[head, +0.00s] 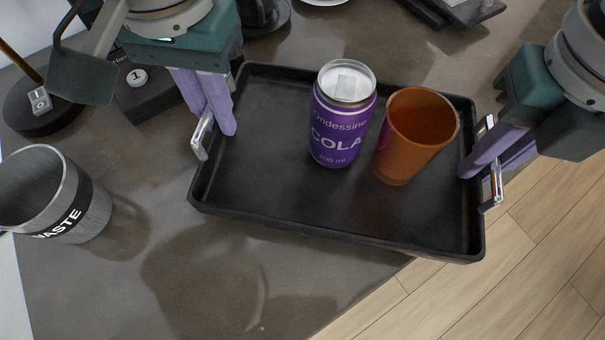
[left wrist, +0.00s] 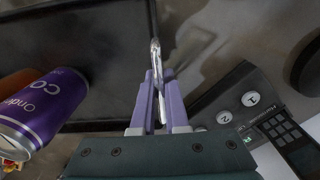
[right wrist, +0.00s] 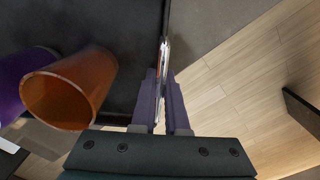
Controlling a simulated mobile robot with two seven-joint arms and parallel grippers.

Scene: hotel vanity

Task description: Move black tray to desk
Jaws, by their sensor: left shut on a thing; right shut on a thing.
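The black tray (head: 270,200) is held level or nearly so over the grey-brown surface, its front right corner over the wood floor. A purple cola can (head: 342,115) and an orange cup (head: 413,135) stand in it. My left gripper (head: 212,135) is shut on the tray's left metal handle (left wrist: 155,60). My right gripper (head: 480,172) is shut on the tray's right metal handle (right wrist: 164,60). The can shows in the left wrist view (left wrist: 45,105) and the cup in the right wrist view (right wrist: 75,90). The tray's shadow falls on the surface below it.
A metal waste bin (head: 60,200) stands left of the tray. A black telephone (head: 145,95) and a lamp base (head: 40,105) are behind it. Dark items (head: 455,10) lie at the back right. Wood floor (head: 530,250) shows at the lower right, past the surface's edge.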

